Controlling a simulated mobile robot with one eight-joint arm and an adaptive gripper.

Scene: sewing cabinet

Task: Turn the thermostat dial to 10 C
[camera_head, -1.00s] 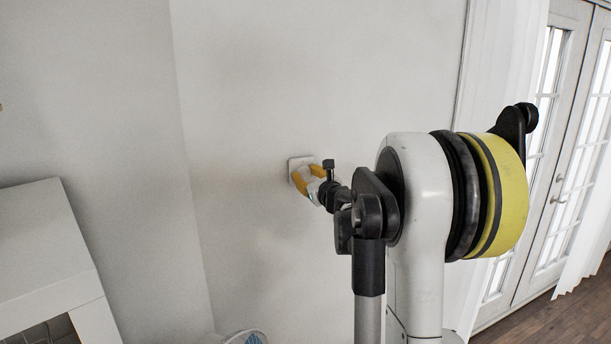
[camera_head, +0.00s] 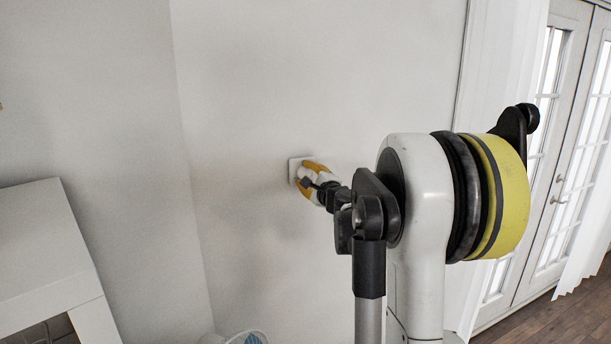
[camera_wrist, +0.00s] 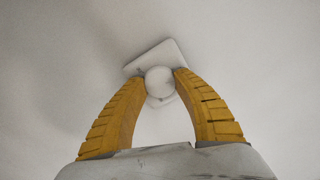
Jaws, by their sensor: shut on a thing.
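The thermostat is a small white square plate (camera_head: 293,168) on the white wall, partly hidden by my gripper in the head view. In the wrist view the plate (camera_wrist: 168,52) looks tilted, with a round white dial (camera_wrist: 160,82) in front of it. My gripper (camera_wrist: 160,79) has its two yellow ribbed fingers on either side of the dial, closed on it at the tips. It also shows in the head view (camera_head: 302,180), up against the plate. The dial's marks are too small to read.
A white cabinet or table (camera_head: 35,240) stands at the lower left. A round white object (camera_head: 245,338) is at the bottom edge below the thermostat. White curtains (camera_head: 500,130) and glass doors (camera_head: 570,180) are on the right. The wall around the thermostat is bare.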

